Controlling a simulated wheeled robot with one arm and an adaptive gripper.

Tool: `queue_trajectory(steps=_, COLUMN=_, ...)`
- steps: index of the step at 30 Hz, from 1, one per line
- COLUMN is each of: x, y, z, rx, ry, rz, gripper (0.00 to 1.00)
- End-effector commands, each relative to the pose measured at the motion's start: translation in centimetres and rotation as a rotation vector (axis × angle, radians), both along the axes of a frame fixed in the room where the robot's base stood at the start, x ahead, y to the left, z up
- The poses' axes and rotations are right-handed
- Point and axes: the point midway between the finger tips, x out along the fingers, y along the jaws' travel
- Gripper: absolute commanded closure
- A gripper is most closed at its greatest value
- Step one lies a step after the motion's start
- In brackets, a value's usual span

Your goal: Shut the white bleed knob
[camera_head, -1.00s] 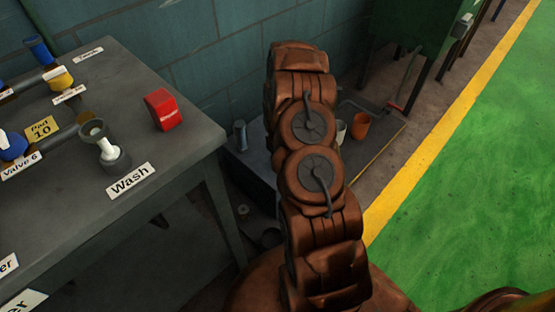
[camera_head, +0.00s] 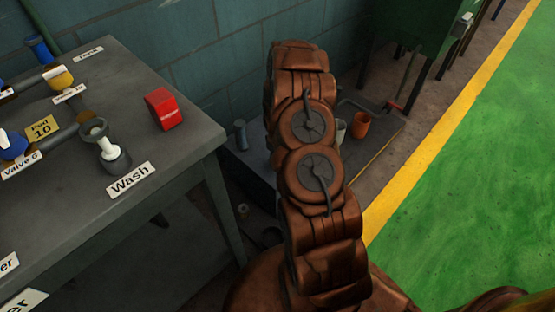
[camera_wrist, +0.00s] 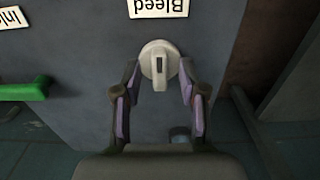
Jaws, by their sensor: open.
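The white bleed knob (camera_wrist: 158,66) shows in the wrist view, a round disc with a raised bar, on a dark grey panel. The "Bleed" label (camera_wrist: 158,8) appears upside down beyond it at the top edge. My gripper (camera_wrist: 159,80) is open, with one finger on each side of the knob's near part. I cannot tell whether the fingers touch it. In the head view my arm rises in the middle, and neither the gripper nor the bleed knob shows there.
In the wrist view a green handle (camera_wrist: 25,90) juts out at the left. In the head view a grey bench (camera_head: 180,165) at the left bears a "Wash" fitting with a white handle (camera_head: 107,148), a red box (camera_head: 163,108) and other valves. Green floor (camera_head: 480,190) lies clear at the right.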

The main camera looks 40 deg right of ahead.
Motion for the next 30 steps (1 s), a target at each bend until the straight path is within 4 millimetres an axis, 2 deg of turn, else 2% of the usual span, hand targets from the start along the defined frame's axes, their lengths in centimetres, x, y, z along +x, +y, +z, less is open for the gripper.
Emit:
queue_trajectory(steps=8, x=0.1, y=0.0, z=0.3, rx=-0.001, ry=-0.001, rz=0.000, gripper=0.58)
queue_trajectory(steps=14, x=0.1, y=-0.1, z=1.8, rx=-0.002, ry=-0.003, rz=0.000, gripper=0.58)
queue_trajectory(steps=30, x=0.1, y=0.0, z=9.6, rx=-0.002, ry=-0.003, rz=0.000, gripper=0.58)
